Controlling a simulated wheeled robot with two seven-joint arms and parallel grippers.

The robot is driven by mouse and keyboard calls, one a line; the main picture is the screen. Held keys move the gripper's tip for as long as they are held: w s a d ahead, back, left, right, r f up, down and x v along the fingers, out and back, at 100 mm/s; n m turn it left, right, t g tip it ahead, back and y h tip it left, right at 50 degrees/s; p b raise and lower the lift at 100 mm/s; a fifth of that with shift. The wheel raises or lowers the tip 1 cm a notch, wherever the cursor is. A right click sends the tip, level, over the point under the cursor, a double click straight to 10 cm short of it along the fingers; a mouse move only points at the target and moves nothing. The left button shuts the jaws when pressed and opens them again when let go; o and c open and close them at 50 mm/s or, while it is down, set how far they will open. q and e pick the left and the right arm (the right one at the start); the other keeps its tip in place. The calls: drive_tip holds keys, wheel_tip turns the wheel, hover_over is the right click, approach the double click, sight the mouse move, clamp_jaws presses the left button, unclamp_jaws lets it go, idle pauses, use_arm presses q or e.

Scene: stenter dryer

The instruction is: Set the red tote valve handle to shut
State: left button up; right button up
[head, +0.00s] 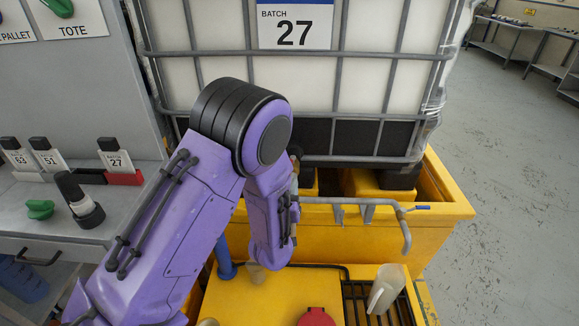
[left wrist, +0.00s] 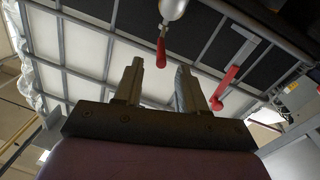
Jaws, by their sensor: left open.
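The tote (head: 330,80) is a white tank in a grey cage with a "BATCH 27" sign. My purple left arm hides its valve area in the head view. In the left wrist view, my left gripper (left wrist: 160,69) is open and empty below the tote. A small red handle (left wrist: 161,53) on a silver fitting (left wrist: 172,9) shows just beyond the gap between the fingertips, apparently not touched. A longer red lever (left wrist: 223,89) slants to the right of the fingers. I cannot tell which red part is the tote valve handle. My right gripper is not in view.
The tote stands on a yellow bunded base (head: 440,208). A grey pipe (head: 350,201) with a blue lever crosses its front. A clear jug (head: 385,288) and a red cap (head: 316,317) are at the lower front. A grey panel and shelf (head: 125,205) are at left.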

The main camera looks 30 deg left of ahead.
sight(291, 161)
use_arm(q)
drive_tip(key=p+x, duration=0.1)
drive_tip(key=x, duration=0.6)
drive_tip(key=shift+w+a, duration=0.2)
drive_tip(key=shift+a, duration=0.05)
clamp_jaws()
